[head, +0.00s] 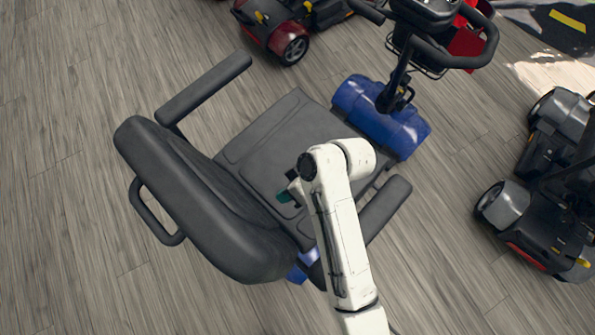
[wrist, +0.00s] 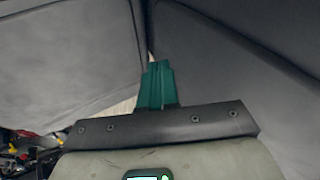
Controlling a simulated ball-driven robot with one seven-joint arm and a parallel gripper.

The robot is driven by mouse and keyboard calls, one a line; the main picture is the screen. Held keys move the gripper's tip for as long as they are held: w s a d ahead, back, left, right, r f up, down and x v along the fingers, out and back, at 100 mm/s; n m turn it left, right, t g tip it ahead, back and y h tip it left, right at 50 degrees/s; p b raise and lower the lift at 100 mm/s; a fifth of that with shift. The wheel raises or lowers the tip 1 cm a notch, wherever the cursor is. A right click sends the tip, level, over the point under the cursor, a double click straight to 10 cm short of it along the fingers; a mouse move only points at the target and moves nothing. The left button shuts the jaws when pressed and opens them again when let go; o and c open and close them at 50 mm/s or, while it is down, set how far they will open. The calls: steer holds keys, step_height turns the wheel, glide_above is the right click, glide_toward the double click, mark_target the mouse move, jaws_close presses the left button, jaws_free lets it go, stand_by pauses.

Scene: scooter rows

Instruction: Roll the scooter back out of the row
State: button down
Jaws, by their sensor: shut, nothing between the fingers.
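The scooter has a dark grey seat (head: 285,135), a padded backrest (head: 200,195), two armrests, a blue front body (head: 375,112) and a handlebar column. It stands on the floor with its front toward the upper right. A looped black handle (head: 150,222) is on the back of the backrest. My gripper (head: 285,196) is over the seat near the backrest, partly hidden by my own arm. In the wrist view my green fingers (wrist: 157,85) are together and empty, in front of dark grey padded surfaces (wrist: 225,70). Whether they touch the padding I cannot tell.
A red scooter (head: 275,30) stands at the top. A dark grey scooter (head: 550,195) stands at the right edge. A red basket (head: 468,35) is by the handlebar. The wooden floor (head: 70,130) is open to the left and behind the backrest.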

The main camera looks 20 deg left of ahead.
steer(key=shift+s+a+f+p, duration=0.1)
steer(key=shift+s+a+f, duration=0.25)
steer(key=shift+s, duration=0.3)
steer(key=shift+s+a+f+p, duration=0.2)
steer(key=shift+s+a, duration=0.15)
steer(key=shift+s, duration=0.3)
steer(key=shift+s+a+f+p, duration=0.1)
steer(key=shift+s+a+f, duration=0.25)
steer(key=shift+s, duration=0.3)
